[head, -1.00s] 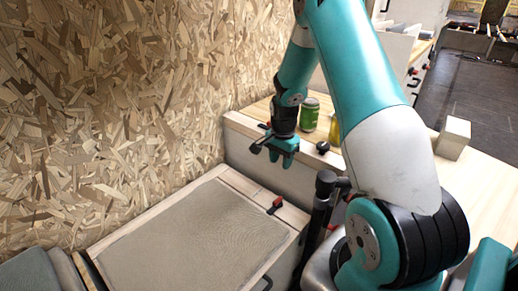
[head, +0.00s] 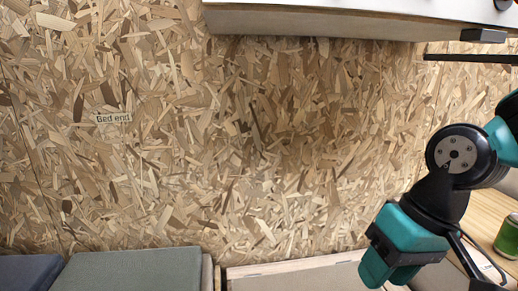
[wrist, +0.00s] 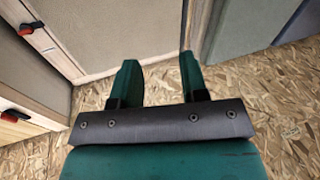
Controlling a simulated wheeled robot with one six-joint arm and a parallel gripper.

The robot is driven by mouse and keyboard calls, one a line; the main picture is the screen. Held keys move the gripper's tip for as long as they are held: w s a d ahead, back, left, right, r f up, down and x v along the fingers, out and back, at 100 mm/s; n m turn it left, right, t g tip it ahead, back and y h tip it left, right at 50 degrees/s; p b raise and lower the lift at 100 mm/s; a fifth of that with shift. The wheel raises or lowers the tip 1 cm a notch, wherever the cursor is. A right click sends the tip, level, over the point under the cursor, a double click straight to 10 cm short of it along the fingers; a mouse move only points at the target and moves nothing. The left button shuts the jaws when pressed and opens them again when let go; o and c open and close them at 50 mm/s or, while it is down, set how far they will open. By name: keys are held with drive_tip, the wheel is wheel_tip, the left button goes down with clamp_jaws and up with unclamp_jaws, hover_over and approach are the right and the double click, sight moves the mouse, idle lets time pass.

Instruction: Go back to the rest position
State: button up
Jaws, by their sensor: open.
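My gripper (head: 388,270) is at the lower right of the head view, teal with a black wrist joint above it. The fingertips touch nothing that I can see.
A white shelf or cabinet (head: 330,20) overhangs at the top. Grey cushions (head: 130,270) lie at the lower left. A green can (head: 508,236) stands on a wooden top at the right edge. Red-handled latches (wrist: 25,29) show in the wrist view.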

drive_tip(key=s+a+r+n, duration=0.2)
drive_tip(key=s+a+n, duration=0.15)
drive_tip(key=s, duration=0.35)
wheel_tip(320, 180, up, 18)
drive_tip(key=p, duration=1.8)
drive_tip(key=shift+d+r+n+g+y+p, duration=0.2)
drive_tip(key=shift+d+n+g+y+p, duration=0.1)
drive_tip(key=shift+n, duration=0.05)
